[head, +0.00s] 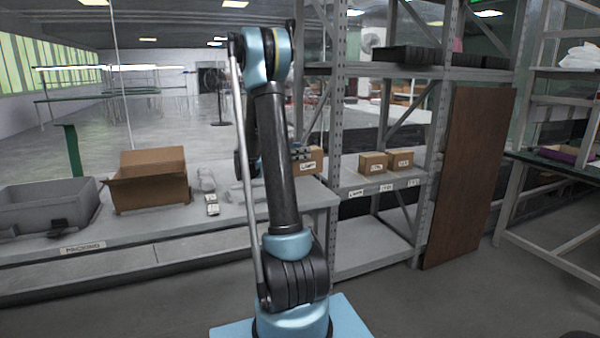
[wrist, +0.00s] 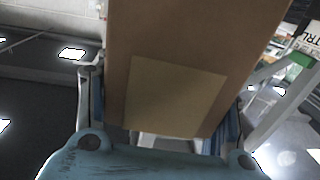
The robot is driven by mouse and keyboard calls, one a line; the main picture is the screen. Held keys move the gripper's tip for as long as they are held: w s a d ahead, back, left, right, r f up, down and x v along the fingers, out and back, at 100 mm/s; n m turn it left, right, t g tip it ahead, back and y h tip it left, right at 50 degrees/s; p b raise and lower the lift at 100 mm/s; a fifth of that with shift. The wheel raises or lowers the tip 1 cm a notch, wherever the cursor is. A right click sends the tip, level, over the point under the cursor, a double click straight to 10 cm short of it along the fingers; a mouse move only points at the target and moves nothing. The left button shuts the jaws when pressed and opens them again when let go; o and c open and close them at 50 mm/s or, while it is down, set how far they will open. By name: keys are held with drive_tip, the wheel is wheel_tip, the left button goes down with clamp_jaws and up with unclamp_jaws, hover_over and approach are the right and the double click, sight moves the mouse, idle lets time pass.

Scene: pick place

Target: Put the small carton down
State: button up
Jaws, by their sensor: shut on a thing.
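My gripper (head: 301,152) is partly hidden behind my own arm in the head view. It is shut on a small brown carton (head: 311,164) with a white label. In the wrist view the carton (wrist: 205,45) fills the space between the two fingers, with a paler tan patch on its near face. The carton appears over the right end of the grey packing table (head: 190,242). I cannot tell whether its underside touches anything.
Two labelled cartons (head: 373,163) (head: 400,160) sit on the rack shelf (head: 350,180), with bare shelf to their left. An open cardboard box (head: 150,190), a grey bin (head: 40,207) and small white items (head: 212,204) stand on the table. A rack upright (head: 333,110) stands close right of the held carton.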

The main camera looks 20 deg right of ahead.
drive_tip(key=shift+f, duration=2.9)
drive_tip(key=shift+f, duration=0.15)
drive_tip(key=o, duration=1.4)
